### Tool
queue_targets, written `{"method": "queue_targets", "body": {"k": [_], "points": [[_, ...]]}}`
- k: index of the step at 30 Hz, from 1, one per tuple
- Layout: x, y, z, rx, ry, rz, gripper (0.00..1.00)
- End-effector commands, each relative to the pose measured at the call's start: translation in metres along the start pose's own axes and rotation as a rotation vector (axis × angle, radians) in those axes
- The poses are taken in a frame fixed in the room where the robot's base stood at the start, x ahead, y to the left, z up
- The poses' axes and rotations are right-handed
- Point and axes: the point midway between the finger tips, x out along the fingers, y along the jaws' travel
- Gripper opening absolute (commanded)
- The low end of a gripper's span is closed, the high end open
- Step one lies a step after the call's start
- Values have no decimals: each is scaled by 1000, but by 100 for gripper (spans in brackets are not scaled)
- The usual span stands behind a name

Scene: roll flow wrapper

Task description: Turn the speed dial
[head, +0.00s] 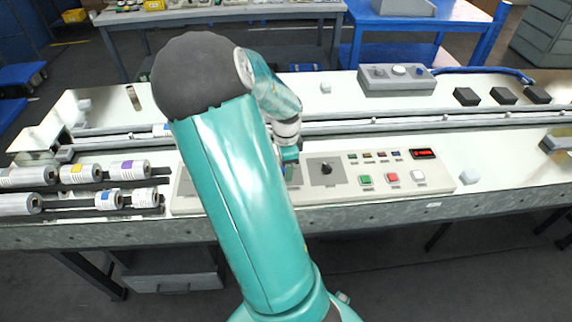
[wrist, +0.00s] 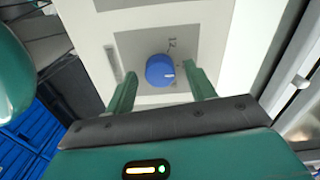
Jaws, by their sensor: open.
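The speed dial is probably the round blue knob (wrist: 160,70) with a white mark, on a grey square of the control panel in the wrist view. My gripper (wrist: 161,85) is open, with one green finger on each side of the knob's position in the picture. A clear gap shows between each finger and the knob; whether the fingertips reach its height I cannot tell. In the head view my gripper (head: 290,160) is over the left part of the control panel (head: 440,182), and my arm hides the blue knob there.
On the panel, a black knob (head: 326,169) stands just right of my gripper, then green (head: 366,180), red (head: 392,178) and white (head: 417,176) buttons and a red display (head: 423,154). Labelled rolls (head: 122,168) lie left. A rail (head: 400,122) runs behind. A grey box (head: 396,80) stands farther back.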

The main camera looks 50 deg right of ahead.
Motion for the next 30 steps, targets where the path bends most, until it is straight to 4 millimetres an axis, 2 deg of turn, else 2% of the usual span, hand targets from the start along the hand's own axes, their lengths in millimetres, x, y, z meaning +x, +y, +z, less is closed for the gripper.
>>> {"method": "queue_targets", "body": {"k": [5, 15, 21, 25, 30], "points": [[-19, -1, 1, -4, -2, -5, 55], [-93, -1, 1, -2, -2, -7, 55], [-126, -1, 1, -1, -2, -3, 55], [-136, 0, 0, -1, -1, -1, 55], [-138, 0, 0, 0, 0, 0, 55]]}}
